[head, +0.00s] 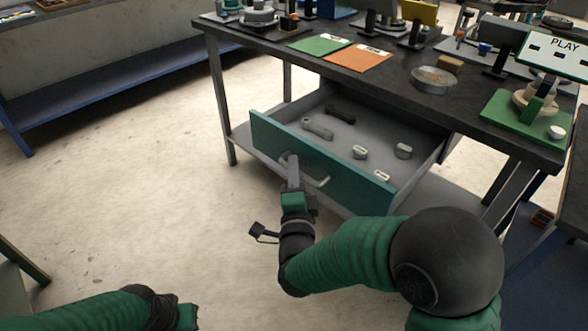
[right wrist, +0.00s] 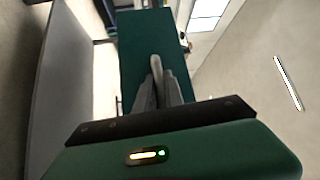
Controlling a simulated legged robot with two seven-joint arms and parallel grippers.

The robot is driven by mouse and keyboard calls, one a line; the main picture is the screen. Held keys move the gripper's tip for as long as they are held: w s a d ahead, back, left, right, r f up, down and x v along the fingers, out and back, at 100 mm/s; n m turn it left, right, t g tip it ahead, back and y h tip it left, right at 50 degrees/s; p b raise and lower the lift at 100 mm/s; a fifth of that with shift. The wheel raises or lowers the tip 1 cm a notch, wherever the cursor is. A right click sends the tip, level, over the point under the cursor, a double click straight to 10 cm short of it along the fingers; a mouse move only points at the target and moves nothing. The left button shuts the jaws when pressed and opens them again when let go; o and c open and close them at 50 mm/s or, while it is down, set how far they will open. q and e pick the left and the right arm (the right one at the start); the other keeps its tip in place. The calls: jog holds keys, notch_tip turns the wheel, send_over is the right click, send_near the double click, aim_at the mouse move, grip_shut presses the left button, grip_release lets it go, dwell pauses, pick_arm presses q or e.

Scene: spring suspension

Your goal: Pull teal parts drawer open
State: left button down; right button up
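The teal parts drawer (head: 330,168) stands pulled out from under the dark workbench, and its grey inside shows. Its pale bar handle (head: 318,182) runs along the teal front. My right gripper (head: 292,166) is at the left part of the handle. In the right wrist view the fingers (right wrist: 160,88) are close together with the handle (right wrist: 156,64) between their tips, in front of the teal panel (right wrist: 145,38); they look shut on it. My left gripper (head: 187,316) shows only its green body at the bottom edge; its fingers are hidden.
Several small grey and dark parts (head: 318,128) lie inside the drawer. The workbench (head: 470,118) holds green and orange sheets (head: 357,57), a round dish (head: 434,80) and fixtures. A blue-edged bench (head: 120,85) stands at back left. The floor left of the drawer is clear.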

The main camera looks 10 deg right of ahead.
jog(key=shift+o, duration=0.9)
jog(key=shift+w+f, duration=0.1)
jog(key=shift+f, duration=0.15)
jog(key=shift+d, duration=0.1)
jog(key=shift+r, duration=0.1)
jog(key=s+f+p, duration=0.1)
jog(key=s, duration=0.6)
jog(key=shift+s+a, duration=0.2)
jog(key=shift+a, duration=0.25)
jog(key=shift+f, duration=0.15)
